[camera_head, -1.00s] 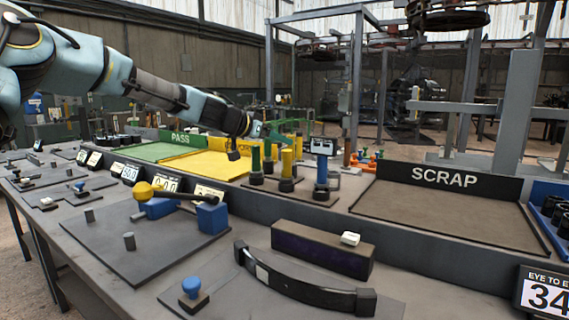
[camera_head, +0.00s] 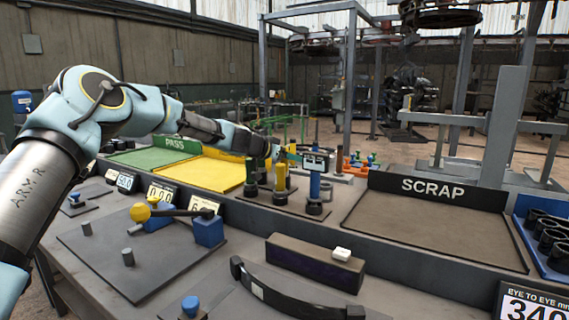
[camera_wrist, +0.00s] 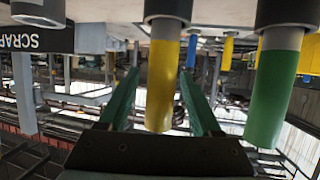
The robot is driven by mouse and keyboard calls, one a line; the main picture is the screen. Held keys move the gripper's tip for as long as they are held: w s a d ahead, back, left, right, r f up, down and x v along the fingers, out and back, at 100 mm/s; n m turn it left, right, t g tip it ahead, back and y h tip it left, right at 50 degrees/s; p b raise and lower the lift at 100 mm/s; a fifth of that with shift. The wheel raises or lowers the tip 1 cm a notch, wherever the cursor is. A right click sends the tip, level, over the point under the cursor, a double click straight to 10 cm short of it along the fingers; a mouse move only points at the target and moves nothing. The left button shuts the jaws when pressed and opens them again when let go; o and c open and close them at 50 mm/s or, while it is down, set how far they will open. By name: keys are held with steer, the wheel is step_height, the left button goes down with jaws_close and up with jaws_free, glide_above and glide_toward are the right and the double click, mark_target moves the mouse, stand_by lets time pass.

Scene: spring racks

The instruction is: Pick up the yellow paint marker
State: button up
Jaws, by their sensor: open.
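The yellow paint marker (camera_head: 281,178) stands upright in a dark holder on the small rack at the bench's back edge. In the wrist view, which is upside down, the yellow marker (camera_wrist: 162,80) hangs large in the picture between my two green fingers. My gripper (camera_wrist: 158,85) is open, with a gap on each side of the marker. I cannot tell how deep the marker sits between the fingers. In the head view my gripper (camera_head: 283,152) is small and partly hidden at the rack, level with the marker's upper part.
The SCRAP tray (camera_head: 420,228) lies right, empty. Yellow and green trays (camera_head: 210,174) lie left.

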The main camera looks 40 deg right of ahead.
steer(key=shift+c, duration=0.2)
jaws_close()
stand_by(0.3)
